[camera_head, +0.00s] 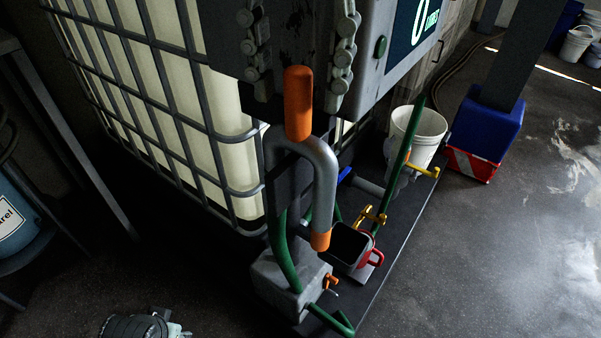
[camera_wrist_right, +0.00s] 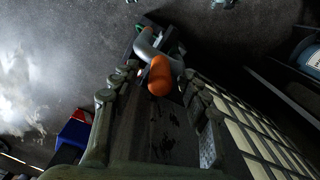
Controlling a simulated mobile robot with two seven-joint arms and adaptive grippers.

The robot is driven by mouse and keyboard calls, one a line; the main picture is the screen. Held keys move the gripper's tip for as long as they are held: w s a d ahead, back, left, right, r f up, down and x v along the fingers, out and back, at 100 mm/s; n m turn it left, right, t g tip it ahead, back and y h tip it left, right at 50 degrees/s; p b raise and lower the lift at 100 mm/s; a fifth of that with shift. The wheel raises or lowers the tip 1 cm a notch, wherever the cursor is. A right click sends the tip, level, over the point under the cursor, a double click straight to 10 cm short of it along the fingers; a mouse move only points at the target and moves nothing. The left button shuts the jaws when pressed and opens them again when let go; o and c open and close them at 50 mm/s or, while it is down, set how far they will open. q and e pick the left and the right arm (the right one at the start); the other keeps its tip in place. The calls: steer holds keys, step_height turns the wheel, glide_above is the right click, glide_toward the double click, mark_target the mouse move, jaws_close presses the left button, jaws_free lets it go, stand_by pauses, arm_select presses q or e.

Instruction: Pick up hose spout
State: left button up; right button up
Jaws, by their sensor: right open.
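The hose spout (camera_head: 325,180) is a grey bent pipe with an orange upper grip and an orange lower end. It stands upright by the corner of the caged tank. My right gripper (camera_head: 298,96) is open above it, with one finger on each side of the orange upper grip. In the right wrist view the spout's orange part (camera_wrist_right: 159,76) shows between the fingertips (camera_wrist_right: 160,70); contact cannot be told. What seems to be my left gripper (camera_head: 145,325) is partly cut off at the bottom left, its fingers unclear.
The white caged tank (camera_head: 170,90) is close on the left. A grey block (camera_head: 275,277), green hoses, a red-and-black container (camera_head: 348,245) and a white bucket (camera_head: 419,130) crowd the dark platform. A blue bin (camera_head: 485,122) stands at right; the floor beyond is mostly clear.

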steer(key=shift+f, duration=0.1)
steer(key=shift+c, duration=0.4)
jaws_close()
